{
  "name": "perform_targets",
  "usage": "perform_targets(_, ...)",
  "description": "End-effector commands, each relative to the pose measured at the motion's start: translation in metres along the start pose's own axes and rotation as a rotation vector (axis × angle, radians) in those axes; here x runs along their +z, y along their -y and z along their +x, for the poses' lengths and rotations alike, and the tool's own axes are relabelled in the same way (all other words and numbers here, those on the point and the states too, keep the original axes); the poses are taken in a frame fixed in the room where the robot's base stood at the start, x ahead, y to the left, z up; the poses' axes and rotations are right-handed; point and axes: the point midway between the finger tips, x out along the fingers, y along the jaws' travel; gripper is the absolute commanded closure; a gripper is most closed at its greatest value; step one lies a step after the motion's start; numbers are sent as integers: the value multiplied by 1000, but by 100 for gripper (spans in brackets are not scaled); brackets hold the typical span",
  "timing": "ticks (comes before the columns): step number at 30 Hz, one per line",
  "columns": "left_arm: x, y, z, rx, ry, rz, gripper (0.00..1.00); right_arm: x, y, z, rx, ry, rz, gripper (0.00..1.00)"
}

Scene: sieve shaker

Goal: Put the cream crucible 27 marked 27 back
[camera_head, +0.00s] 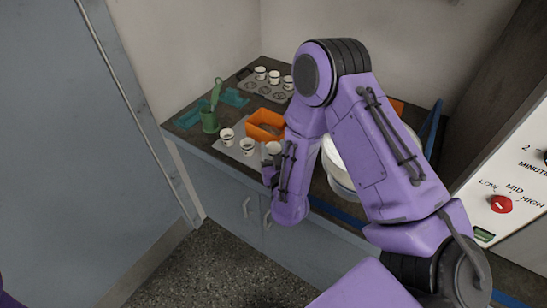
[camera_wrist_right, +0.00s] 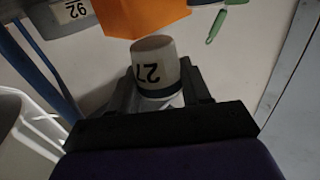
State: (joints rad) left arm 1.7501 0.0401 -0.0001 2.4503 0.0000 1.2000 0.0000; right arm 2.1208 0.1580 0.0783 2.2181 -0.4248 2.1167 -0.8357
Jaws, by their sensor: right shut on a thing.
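The cream crucible 27 (camera_wrist_right: 158,65) shows in the right wrist view with its black number upside down in the picture. It sits between the two fingers of my right gripper (camera_wrist_right: 160,100), which is shut on it. In the head view my right gripper (camera_head: 270,172) is at the front of the counter, partly hidden by my purple forearm. A pale crucible (camera_head: 272,148) shows just above it there. A grey tray (camera_head: 246,88) with round holes and several cups stands at the back. My left gripper is not in view.
Two white cups (camera_head: 227,135) stand on a pale mat left of my right gripper. Behind them are an orange open box (camera_head: 264,121) and a green pot (camera_head: 210,121) with a tool. A large white bowl (camera_head: 342,170) is partly hidden behind my arm. A control panel (camera_head: 510,185) is at right.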

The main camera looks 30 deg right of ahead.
Motion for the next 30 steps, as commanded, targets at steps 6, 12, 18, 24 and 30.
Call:
perform_targets(6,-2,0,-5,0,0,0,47,25,-3,16,0,4,-1,88)
perform_targets(12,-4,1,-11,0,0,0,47,48,-3,15,-1,1,0,88)
perform_targets(18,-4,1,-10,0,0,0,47,49,-2,15,-1,0,1,88)
perform_targets(24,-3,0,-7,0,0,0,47,53,-2,15,-2,0,0,40)
perform_targets(30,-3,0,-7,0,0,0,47,52,-2,15,-2,0,0,27)
